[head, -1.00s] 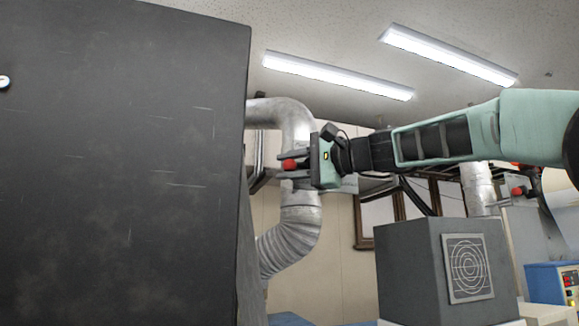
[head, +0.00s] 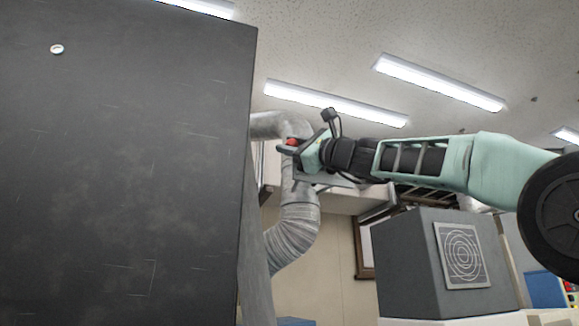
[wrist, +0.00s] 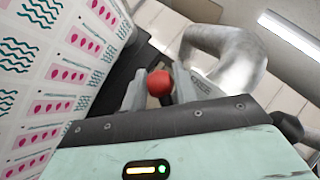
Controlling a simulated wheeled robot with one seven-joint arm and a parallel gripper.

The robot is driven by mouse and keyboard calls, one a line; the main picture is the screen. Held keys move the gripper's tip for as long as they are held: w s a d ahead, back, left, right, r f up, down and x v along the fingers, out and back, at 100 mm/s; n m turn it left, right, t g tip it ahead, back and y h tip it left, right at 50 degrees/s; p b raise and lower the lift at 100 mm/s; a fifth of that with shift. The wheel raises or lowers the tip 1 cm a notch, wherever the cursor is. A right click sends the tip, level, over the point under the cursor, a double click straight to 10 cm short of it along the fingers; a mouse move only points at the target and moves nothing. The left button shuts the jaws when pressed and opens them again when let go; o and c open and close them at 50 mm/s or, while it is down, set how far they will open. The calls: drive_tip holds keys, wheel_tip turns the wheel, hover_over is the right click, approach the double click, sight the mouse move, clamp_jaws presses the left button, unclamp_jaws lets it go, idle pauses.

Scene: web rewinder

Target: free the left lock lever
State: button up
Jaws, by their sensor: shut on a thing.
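The lever's round red knob (head: 292,142) shows at the tip of my gripper, just right of the dark panel's edge in the head view. In the wrist view the red knob (wrist: 159,83) sits between the two grey fingers. My gripper (wrist: 158,86) is shut on this knob; in the head view my gripper (head: 288,146) is tilted, pointing up and left. The lever's shaft and its pivot are hidden in both views, so its angle cannot be read.
A large dark panel (head: 130,170) fills the left. A silver duct (head: 297,205) passes behind my gripper. A grey box (head: 410,262) stands below my arm. The wrist view shows a printed web (wrist: 60,60) at left, close to the fingers.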

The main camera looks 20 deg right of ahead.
drive_tip(key=m+t+b, duration=0.1)
drive_tip(key=m+t+h+b, duration=0.1)
drive_tip(key=m, duration=0.1)
drive_tip(key=d+m+t+h+b, duration=0.1)
drive_tip(key=m, duration=0.1)
drive_tip(key=shift+r+t, duration=0.3)
drive_tip(key=shift+r, duration=0.05)
drive_tip(key=shift+d+r+m+t+h+b, duration=0.15)
drive_tip(key=shift+m+t+h+b, duration=0.4)
drive_tip(key=shift+m, duration=0.25)
drive_tip(key=shift+d+r+m+t+h+b, duration=0.2)
drive_tip(key=shift+m+t+h+b, duration=0.1)
drive_tip(key=shift+m+h, duration=0.45)
drive_tip(key=shift+d+r+m+t+h+b, duration=0.15)
drive_tip(key=shift+m+t+h+b, duration=0.3)
drive_tip(key=shift+m, duration=0.4)
drive_tip(key=shift+r+h, duration=0.1)
drive_tip(key=shift+h, duration=0.15)
drive_tip(key=o, duration=0.9)
drive_tip(key=shift+s+d+f+b, duration=0.1)
drive_tip(key=shift+s+f+b, duration=0.2)
drive_tip(key=shift+f+b, duration=0.15)
drive_tip(key=b+v, duration=1.2)
drive_tip(key=v, duration=0.4)
drive_tip(key=shift+s+b, duration=0.2)
drive_tip(key=shift+b, duration=0.1)
